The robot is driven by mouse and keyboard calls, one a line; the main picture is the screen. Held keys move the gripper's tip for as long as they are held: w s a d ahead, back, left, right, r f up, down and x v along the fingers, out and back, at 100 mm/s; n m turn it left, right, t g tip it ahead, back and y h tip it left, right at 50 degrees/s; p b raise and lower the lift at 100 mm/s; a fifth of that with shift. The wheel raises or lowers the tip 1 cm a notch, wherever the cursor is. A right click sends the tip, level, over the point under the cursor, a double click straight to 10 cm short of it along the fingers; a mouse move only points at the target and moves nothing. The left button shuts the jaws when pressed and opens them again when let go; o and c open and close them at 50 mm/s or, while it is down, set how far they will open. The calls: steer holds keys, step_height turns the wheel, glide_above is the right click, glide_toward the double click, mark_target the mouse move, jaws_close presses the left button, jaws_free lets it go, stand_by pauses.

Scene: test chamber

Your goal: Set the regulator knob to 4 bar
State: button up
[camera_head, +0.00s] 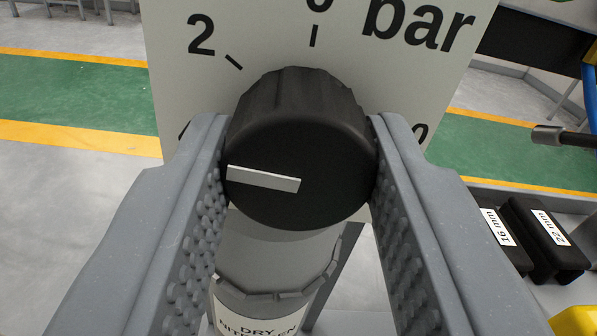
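The regulator knob (300,130) is black, round and ribbed, with a white pointer line on its face. The line runs from near the centre to the left rim, pointing left and slightly up. Behind it is a pale scale plate (185,80) marked "bar". A "2" with a tick stands at upper left; a tick and a cut-off numeral are at the top. Marks at far left and right are partly hidden by my fingers, so I cannot read them fully. My gripper (300,150) has its studded grey fingers against both sides of the knob.
Below the knob is a grey cylinder (275,260) with a label reading "DRY" and a partly legible second word. Green floor with yellow lines lies behind.

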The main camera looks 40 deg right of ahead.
steer(key=n+p, duration=0.1)
steer(key=p, duration=0.1)
steer(key=n+p, duration=0.1)
steer(key=p, duration=0.1)
steer(key=shift+r+n, duration=0.25)
steer(key=shift+n, duration=0.15)
steer(key=shift+f+n+p, duration=0.15)
steer(key=shift+n+p, duration=0.65)
steer(key=shift+p, duration=0.15)
steer(key=o, duration=1)
steer(key=shift+c, duration=0.2)
steer(key=shift+f, duration=0.1)
steer(key=v, duration=1.3)
steer(key=shift+s+a, duration=0.25)
steer(key=shift+s, duration=0.05)
